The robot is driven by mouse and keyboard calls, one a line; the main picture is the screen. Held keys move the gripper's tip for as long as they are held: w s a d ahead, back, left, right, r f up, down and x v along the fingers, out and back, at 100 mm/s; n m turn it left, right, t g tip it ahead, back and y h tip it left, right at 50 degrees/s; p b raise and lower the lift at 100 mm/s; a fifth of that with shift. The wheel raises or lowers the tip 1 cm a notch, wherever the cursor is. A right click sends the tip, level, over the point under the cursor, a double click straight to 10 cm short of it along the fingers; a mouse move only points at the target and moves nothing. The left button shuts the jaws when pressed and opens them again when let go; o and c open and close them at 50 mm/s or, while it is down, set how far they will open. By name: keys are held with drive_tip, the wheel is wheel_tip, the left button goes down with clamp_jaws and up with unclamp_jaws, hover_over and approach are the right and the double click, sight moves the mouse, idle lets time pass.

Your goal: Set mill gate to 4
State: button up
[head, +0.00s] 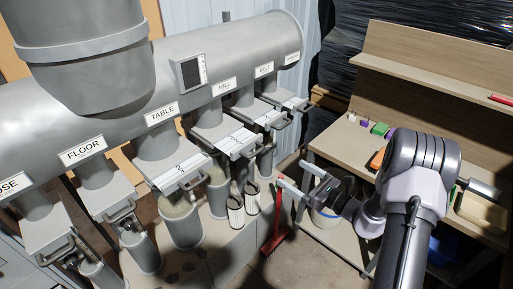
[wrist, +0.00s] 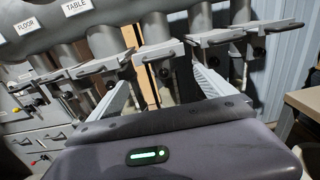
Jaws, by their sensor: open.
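The mill gate (head: 224,135) is a grey slide plate with a white marked scale, under the duct branch labelled MILL (head: 223,86). A bar handle (head: 250,153) sits on its front end. The scale's numbers are too small to read, so I cannot tell its setting. In the wrist view, what appears to be this gate (wrist: 160,49) lies ahead, between and beyond my fingertips. My gripper (head: 292,173) is open and empty, to the right of the gate and apart from it. Both its fingers also show in the wrist view (wrist: 160,80).
Similar gates stand on both sides, including the table gate (head: 180,173) and floor gate (head: 122,208). A red-handled tool (head: 274,235) stands below my gripper. A workbench (head: 345,137) with small coloured items is at the right. A bucket (head: 325,217) is under it.

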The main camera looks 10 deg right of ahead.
sight(257, 151)
drive_tip(key=b+x, duration=0.2)
drive_tip(key=x, duration=1.4)
drive_tip(key=shift+w+a, duration=0.25)
drive_tip(key=shift+a, duration=0.15)
clamp_jaws()
drive_tip(key=shift+v, duration=1.65)
drive_tip(key=shift+f, duration=0.1)
unclamp_jaws()
drive_tip(key=shift+s+d, duration=0.1)
drive_tip(key=shift+s, duration=0.05)
